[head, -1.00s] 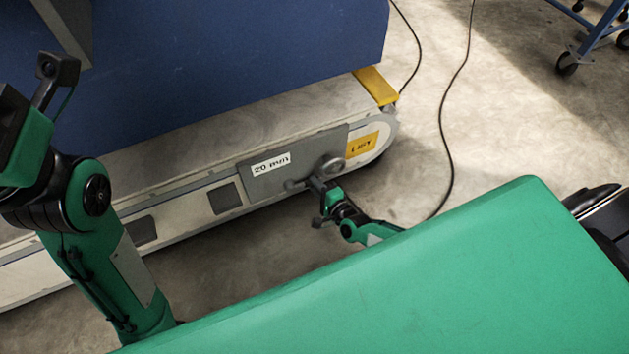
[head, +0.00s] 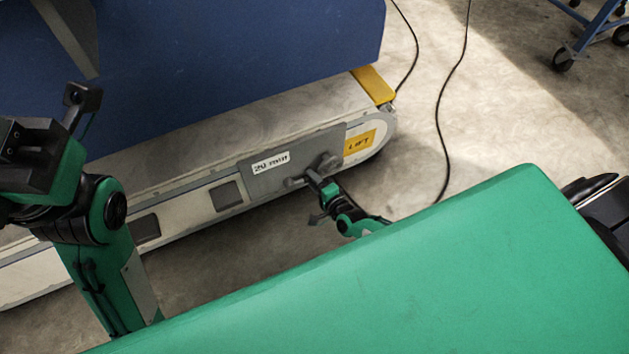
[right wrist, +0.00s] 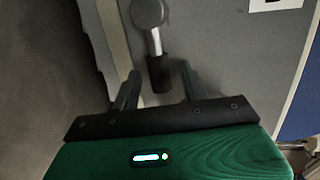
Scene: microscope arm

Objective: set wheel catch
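The wheel catch is a grey lever (right wrist: 152,38) with a round pivot and a black grip (right wrist: 158,74), on a grey plate near the rounded end of the base. In the head view, the lever (head: 296,182) is small and partly hidden by my right gripper (head: 312,178), which is at the plate. In the right wrist view, the fingers of my right gripper (right wrist: 158,88) are apart, one on each side of the black grip, with gaps visible. My left gripper (head: 28,155) is at the far left, away from the catch; its fingers are unclear.
The plate (head: 262,183) bears a "20 mm" label (head: 271,162) and stands beside a yellow "LIFT" label (head: 360,143). A blue cabinet (head: 230,70) rises above the pale base. A black cable (head: 444,120) lies on the floor, and a blue wheeled cart (head: 590,30) stands far right.

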